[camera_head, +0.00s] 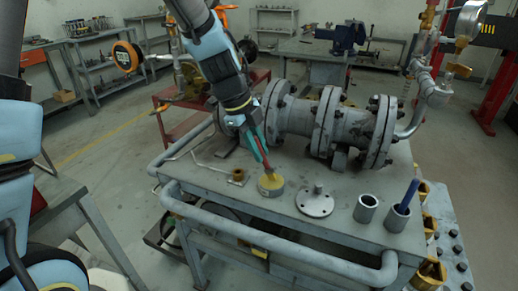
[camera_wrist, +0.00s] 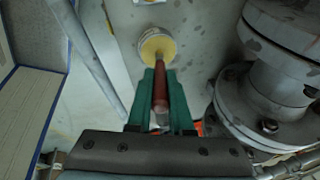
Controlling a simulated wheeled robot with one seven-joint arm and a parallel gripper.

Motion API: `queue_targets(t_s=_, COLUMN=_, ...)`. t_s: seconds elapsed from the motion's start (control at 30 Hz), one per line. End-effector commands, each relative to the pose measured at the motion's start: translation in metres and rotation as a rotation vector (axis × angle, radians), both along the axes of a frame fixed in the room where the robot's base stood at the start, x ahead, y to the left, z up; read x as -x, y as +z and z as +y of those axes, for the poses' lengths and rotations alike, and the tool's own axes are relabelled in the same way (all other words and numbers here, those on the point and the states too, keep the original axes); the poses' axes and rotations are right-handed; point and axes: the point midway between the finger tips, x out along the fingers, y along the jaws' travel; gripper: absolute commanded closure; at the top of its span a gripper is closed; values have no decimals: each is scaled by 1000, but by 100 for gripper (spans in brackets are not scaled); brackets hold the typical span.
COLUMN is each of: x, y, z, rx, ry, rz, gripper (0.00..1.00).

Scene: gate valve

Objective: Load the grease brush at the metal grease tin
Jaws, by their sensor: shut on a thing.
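The metal grease tin (camera_head: 271,191) is a short round can with yellow grease on top. It stands on the grey cart's top, left of the flanged disc, and shows at the upper middle of the wrist view (camera_wrist: 168,57). My gripper (camera_head: 261,155) has green fingers and points down above the tin. It is shut on the red handle of the grease brush (camera_wrist: 160,95). The brush's lower end lines up with the yellow grease. I cannot tell whether the bristles, hidden or too small to see, touch it.
The flanged grey valve body (camera_head: 300,110) stands close behind the tin. A flanged disc (camera_head: 315,205), an empty grey cup (camera_head: 366,208) and a cup with a blue-handled tool (camera_head: 409,193) stand to the right. A small brass piece (camera_head: 237,176) lies left. A rail (camera_head: 270,238) edges the cart.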

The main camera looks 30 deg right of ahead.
Motion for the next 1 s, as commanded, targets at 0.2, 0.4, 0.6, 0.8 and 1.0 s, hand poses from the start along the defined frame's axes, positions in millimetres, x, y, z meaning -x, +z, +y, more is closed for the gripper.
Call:
queue_targets(t_s=0.2, x=0, y=18, z=0, rx=-1, ry=0, rz=1, gripper=100)
queue_targets(t_s=0.4, x=0, y=34, z=0, rx=1, ry=0, rz=-1, gripper=100)
queue_targets(t_s=0.6, x=0, y=49, z=0, rx=1, ry=0, rz=0, gripper=100)
queue_targets(t_s=0.8, x=-1, y=64, z=0, rx=1, ry=1, rz=-2, gripper=100)
queue_targets(t_s=1.0, x=0, y=70, z=0, rx=1, ry=0, rz=0, gripper=100)
